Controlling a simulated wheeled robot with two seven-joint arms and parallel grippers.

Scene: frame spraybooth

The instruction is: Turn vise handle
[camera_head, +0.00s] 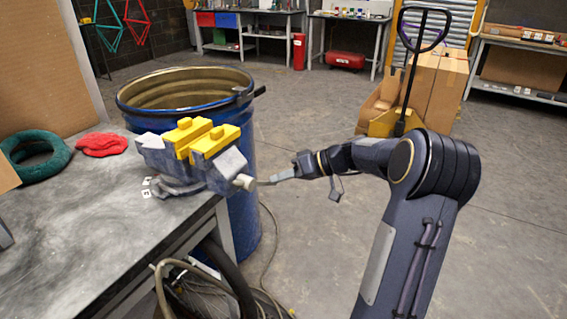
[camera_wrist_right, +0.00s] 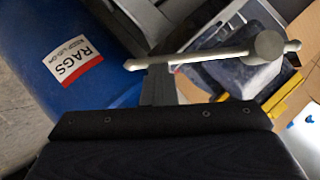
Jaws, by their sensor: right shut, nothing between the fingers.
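The grey vise (camera_head: 225,172) with yellow jaw covers stands on the right corner of the workbench. Its round screw end (camera_head: 244,183) faces right, toward my right gripper. In the right wrist view the vise handle (camera_wrist_right: 210,56) is a thin pale bar through a round hub (camera_wrist_right: 268,46), lying nearly level. My right gripper (camera_head: 268,181) is shut and empty, pointing left at the screw end. In the wrist view its fingers (camera_wrist_right: 158,84) lie under the bar's left part, close to its left end; I cannot tell whether they touch it. My left gripper is not in view.
A blue drum (camera_head: 245,205) stands right behind the bench (camera_head: 75,225); its RAGS label shows in the wrist view. A green ring (camera_head: 50,172) and red cloth (camera_head: 102,144) lie on the bench. Hoses hang below. A pallet truck with boxes (camera_head: 436,90) stands behind my right arm.

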